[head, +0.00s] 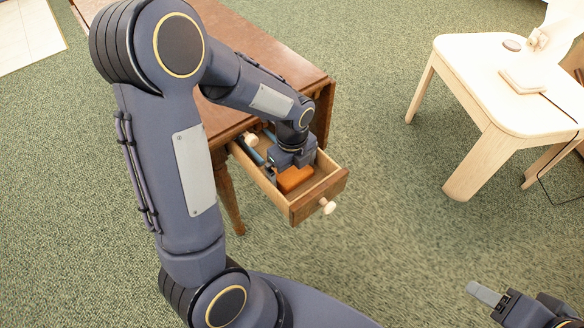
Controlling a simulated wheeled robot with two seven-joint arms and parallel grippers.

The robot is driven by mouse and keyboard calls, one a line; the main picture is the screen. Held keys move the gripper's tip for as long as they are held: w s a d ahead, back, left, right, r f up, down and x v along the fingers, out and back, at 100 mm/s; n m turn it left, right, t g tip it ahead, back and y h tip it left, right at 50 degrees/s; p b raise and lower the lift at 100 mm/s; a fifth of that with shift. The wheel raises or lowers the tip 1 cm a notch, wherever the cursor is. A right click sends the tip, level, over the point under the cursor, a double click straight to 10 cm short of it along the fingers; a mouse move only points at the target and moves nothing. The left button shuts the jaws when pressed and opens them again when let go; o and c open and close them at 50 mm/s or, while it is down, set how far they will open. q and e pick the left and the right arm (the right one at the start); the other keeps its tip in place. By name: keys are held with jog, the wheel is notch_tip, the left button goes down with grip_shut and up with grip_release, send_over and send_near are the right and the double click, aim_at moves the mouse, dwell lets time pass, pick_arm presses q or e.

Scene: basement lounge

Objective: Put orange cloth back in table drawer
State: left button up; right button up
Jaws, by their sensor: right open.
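The orange cloth (294,179) lies inside the open table drawer (304,207) as a small folded block. The drawer is pulled out from the brown wooden table (262,57) and has a pale round knob. My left gripper (291,165) reaches down into the drawer, right over the cloth. Its fingers are mostly hidden, so I cannot tell whether they hold the cloth or only rest near it. My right gripper (497,301) is open at the bottom right corner, partly cut off by the frame, far from the drawer.
Other items, one blue (262,148) and one pale and round (251,140), show at the drawer's back left. A light wooden table (480,70) stands at the right with objects on it. Green carpet (390,230) lies clear between the tables. My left arm hides part of the brown table.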

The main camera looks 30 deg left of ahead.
aim_at(292, 171)
pick_arm(q)
jog(key=shift+r+p, duration=0.3)
jog(key=shift+r, duration=0.25)
notch_tip(292, 171, up, 11)
jog(key=p, duration=0.3)
jog(key=s+d+r+n+t+h, duration=0.1)
jog(key=s+r+n+t+h, duration=0.1)
jog(key=s+n, duration=0.6)
jog(key=s+d+r+n+t+h, duration=0.1)
jog(key=s+r+n+t, duration=0.2)
jog(key=s+n, duration=0.5)
jog(key=r+n, duration=0.1)
jog(key=n, duration=0.7)
jog(key=shift+s+d+r+t+h, duration=0.2)
jog(key=shift+d+t+h, duration=0.1)
jog(key=shift+d+h, duration=0.1)
notch_tip(292, 171, up, 17)
jog(key=p, duration=1.7)
jog(key=shift+r+p, duration=0.2)
jog(key=shift+p, duration=0.1)
